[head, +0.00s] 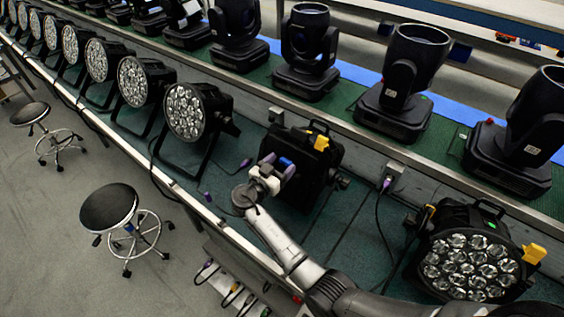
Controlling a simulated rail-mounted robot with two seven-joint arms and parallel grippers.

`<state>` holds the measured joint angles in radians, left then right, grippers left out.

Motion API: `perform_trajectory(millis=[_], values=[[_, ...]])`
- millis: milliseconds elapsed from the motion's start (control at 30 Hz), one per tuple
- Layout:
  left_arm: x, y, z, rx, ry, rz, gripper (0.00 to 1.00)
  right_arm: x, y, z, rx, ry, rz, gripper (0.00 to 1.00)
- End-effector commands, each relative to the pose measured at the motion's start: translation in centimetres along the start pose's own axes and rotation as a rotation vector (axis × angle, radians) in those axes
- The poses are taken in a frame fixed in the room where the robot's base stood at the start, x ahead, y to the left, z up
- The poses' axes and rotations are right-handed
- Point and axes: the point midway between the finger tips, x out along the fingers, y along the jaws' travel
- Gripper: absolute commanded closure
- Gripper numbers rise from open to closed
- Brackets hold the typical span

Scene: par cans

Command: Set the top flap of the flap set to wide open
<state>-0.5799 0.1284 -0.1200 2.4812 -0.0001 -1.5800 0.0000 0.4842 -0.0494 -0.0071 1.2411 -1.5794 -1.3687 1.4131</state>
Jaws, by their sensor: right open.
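A black par can (322,150) stands on the green bench at the centre, with a yellow clip (321,143) and a black loop on top. Its front, with the flap set, faces left and down and is mostly hidden behind my right gripper, so I cannot tell the top flap apart or how far it is open. My right gripper (280,164) comes in from the lower right and is close in front of this can. Its pale purple fingers are apart. Whether they touch the can is unclear. My left gripper is not in view.
Another par can with a yellow clip (470,258) stands at the lower right. A row of lit-face par cans (186,112) runs to the upper left. Moving-head lights (400,85) line the raised shelf behind. Cables lie on the bench; two stools (109,208) stand on the floor.

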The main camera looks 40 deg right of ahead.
Motion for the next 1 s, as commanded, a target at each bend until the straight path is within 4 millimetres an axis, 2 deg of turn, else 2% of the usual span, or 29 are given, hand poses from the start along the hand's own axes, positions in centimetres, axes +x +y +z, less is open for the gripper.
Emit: perform_trajectory(millis=[200, 467, 1000], values=[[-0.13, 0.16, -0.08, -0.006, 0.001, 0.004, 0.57, 0.91, 0.03, 0.01, 0.0, 0.0, 0.001, 0.32], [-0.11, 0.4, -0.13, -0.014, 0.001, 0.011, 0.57, 0.97, 0.02, 0.02, 0.0, 0.0, 0.001, 0.32], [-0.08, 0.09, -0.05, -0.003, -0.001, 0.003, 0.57, 0.93, 0.02, 0.01, 0.0, 0.0, 0.0, 0.81]])
